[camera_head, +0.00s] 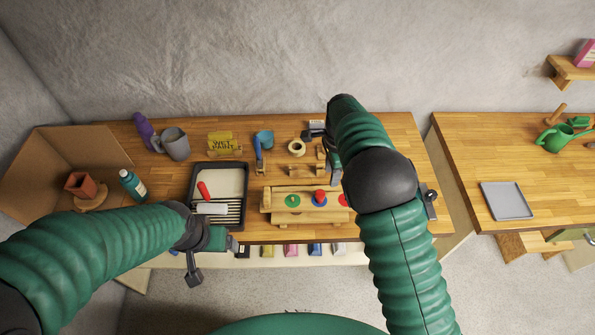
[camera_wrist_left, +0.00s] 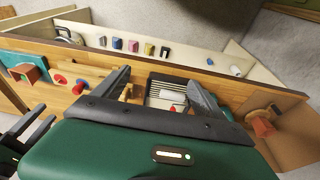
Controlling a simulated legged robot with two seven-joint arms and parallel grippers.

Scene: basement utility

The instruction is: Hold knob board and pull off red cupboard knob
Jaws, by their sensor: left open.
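The wooden knob board (camera_head: 273,205) lies near the table's front edge in the head view, with a green disc (camera_head: 292,201), a red knob (camera_head: 319,196) over a blue disc, and a red disc (camera_head: 343,200) partly behind my right arm. My left gripper (camera_head: 228,241) is low at the front edge, left of the board and apart from it. In the left wrist view its two fingers (camera_wrist_left: 160,92) are spread, with nothing held.
A black tray (camera_head: 193,190) with a red-handled tool stands left of the board. Behind are a tape roll (camera_head: 297,147), a blue cup (camera_head: 266,137), a yellow sign (camera_head: 222,142) and a grey jug (camera_head: 175,144). A teal bottle (camera_head: 132,185) and a cardboard box (camera_head: 35,165) stand left.

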